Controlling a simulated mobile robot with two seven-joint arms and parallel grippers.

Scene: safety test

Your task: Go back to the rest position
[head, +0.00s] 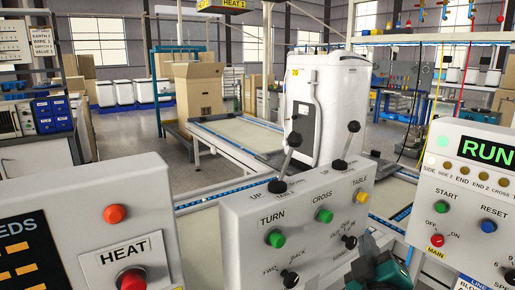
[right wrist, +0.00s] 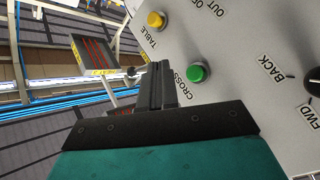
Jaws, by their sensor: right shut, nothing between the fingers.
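My right gripper (head: 373,252) shows at the bottom of the head view, in front of the lower right part of the middle control box (head: 240,215). Its dark fingers and teal body partly cover that corner. In the right wrist view the fingers (right wrist: 157,82) are together and empty, beside the green CROSS button (right wrist: 198,72) in the picture. I cannot tell whether they touch the panel. My left gripper is not in view.
The middle box has two black levers, a green TURN button (head: 275,238) and a yellow TABLE button (head: 362,197). A HEAT box (head: 90,215) stands left, a RUN box (head: 470,190) right. Behind are a conveyor (head: 240,140) and a white appliance (head: 335,105).

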